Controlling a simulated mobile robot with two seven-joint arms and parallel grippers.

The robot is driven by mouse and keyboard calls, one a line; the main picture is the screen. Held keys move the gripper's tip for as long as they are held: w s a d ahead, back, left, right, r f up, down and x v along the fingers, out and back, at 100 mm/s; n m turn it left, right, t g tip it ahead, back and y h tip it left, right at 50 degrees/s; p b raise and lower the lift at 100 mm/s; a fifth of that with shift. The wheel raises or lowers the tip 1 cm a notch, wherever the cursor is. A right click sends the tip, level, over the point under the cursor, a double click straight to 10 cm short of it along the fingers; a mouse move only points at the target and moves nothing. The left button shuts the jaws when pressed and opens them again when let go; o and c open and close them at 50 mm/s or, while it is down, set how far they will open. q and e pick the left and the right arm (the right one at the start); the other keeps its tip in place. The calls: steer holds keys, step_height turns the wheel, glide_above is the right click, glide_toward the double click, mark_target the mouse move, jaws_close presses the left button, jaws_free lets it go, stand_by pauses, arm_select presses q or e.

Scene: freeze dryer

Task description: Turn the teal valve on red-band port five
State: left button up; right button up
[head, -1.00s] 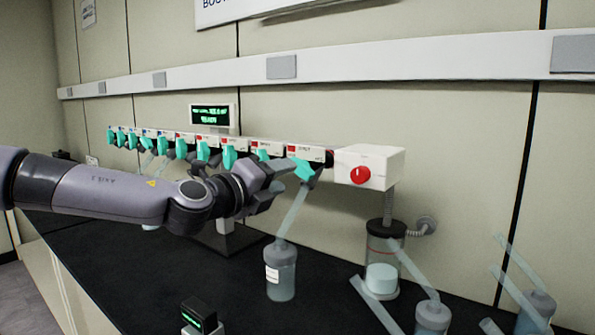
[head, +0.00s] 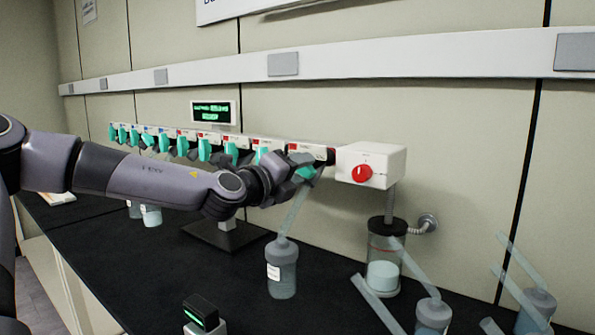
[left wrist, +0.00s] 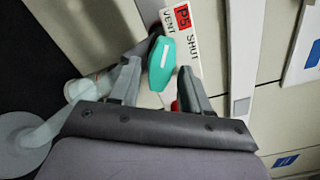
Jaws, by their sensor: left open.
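The teal valve (left wrist: 161,62) of port P5 shows in the left wrist view, with a white line along it. Above it is a plate marked P5 (left wrist: 182,18) on red, with VENT and SHUT. My left gripper (left wrist: 158,68) is open, with one finger on each side of the valve; whether either touches it I cannot tell. In the head view the left gripper (head: 300,170) is at the right end of the valve row and partly hides the end teal valve (head: 306,172). My right gripper is not in view.
More teal valves (head: 204,150) line the manifold to the left. A white box with a red knob (head: 361,173) closes its right end. A flask (head: 282,270) hangs below the end valve. More flasks (head: 432,315) and a cylinder (head: 384,272) stand at right. A display (head: 212,112) is behind.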

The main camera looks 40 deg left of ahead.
arm_select(q)
jaws_close()
